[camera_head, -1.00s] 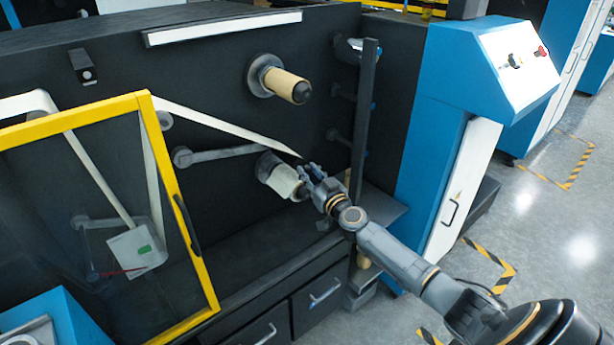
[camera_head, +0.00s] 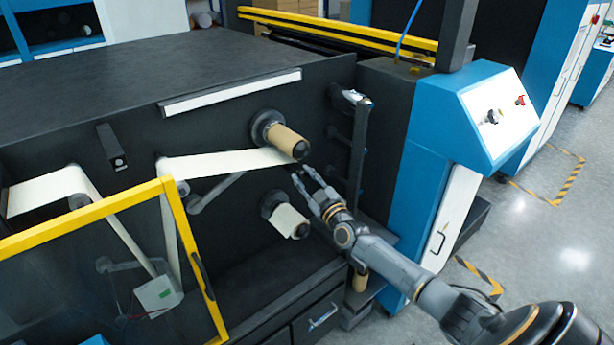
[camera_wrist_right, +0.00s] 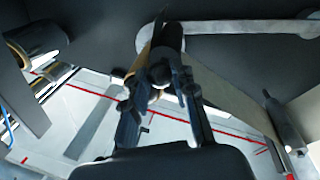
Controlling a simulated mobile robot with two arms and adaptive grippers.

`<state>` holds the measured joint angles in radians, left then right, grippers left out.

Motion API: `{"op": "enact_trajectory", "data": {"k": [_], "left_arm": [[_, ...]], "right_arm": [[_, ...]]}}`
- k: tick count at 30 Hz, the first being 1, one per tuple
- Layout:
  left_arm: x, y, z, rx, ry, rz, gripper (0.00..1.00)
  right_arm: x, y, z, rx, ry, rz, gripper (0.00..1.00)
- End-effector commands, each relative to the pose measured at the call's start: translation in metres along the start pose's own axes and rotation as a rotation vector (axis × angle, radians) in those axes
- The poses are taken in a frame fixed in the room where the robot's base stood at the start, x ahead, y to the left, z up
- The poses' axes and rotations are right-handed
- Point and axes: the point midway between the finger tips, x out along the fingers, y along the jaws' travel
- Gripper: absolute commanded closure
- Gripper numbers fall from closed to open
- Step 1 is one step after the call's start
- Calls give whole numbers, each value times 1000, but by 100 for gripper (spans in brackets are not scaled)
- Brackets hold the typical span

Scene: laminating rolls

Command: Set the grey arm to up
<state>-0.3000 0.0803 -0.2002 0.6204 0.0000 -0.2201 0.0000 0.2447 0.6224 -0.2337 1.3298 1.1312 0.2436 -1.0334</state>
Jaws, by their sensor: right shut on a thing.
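The grey arm (camera_head: 215,190) is on the dark machine wall and slopes up to the right from its left end. Its upper end passes behind the pale web (camera_head: 225,162) and is hidden. In the right wrist view the grey arm (camera_wrist_right: 245,27) runs from the right to the fingers. My right gripper (camera_head: 303,174) is at the arm's free end, just below the upper brown core (camera_head: 286,140). In the right wrist view the gripper (camera_wrist_right: 161,80) is shut on this end, with the web (camera_wrist_right: 232,100) running alongside. My left gripper is out of view.
The lower core (camera_head: 288,221) sits on the wall below my right gripper. A dark upright bar (camera_head: 357,150) and the blue cabinet (camera_head: 415,150) stand to the right. A yellow-framed door (camera_head: 185,230) is at the left.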

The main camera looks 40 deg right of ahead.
Motion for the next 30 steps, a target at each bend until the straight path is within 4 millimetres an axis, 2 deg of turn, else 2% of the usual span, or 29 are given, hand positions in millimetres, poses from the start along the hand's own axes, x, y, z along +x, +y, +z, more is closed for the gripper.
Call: {"op": "enact_trajectory", "data": {"k": [3, 16, 17, 19, 20, 30], "left_arm": [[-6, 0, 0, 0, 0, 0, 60], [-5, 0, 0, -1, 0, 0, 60], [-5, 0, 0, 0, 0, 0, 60], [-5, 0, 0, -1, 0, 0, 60], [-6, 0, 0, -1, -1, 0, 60], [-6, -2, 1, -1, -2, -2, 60]], "right_arm": [[0, 1, -4, -11, 1, 0, 100], [0, 0, -4, -20, 1, -2, 100], [0, 0, -4, -20, 1, -2, 67], [0, 0, -4, -20, 1, -2, 53], [0, 0, -4, -20, 1, -2, 50], [-2, 0, -4, -19, 3, -2, 50]]}}
